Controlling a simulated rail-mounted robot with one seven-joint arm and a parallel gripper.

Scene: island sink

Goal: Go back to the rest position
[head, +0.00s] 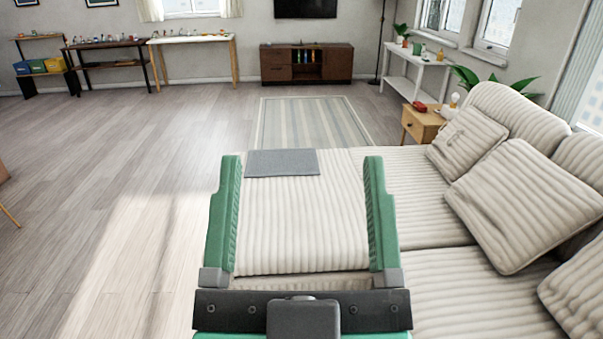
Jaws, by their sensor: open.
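My gripper (303,165) is at the bottom middle of the head view, its two green fingers wide apart and pointing away from me. Nothing is between the fingers; through the gap I see the cream ribbed sofa (300,225) beyond. A flat grey cloth or pad (282,163) lies on the far end of the sofa seat, seen between the fingertips. I cannot tell the gripper's exact height above the sofa.
Sofa cushions (530,205) lie at right. A small wooden side table (422,125) stands behind the sofa end. A striped rug (310,122), a TV cabinet (306,64) and a white-topped table (192,40) are farther off. The wooden floor (130,170) at left is clear.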

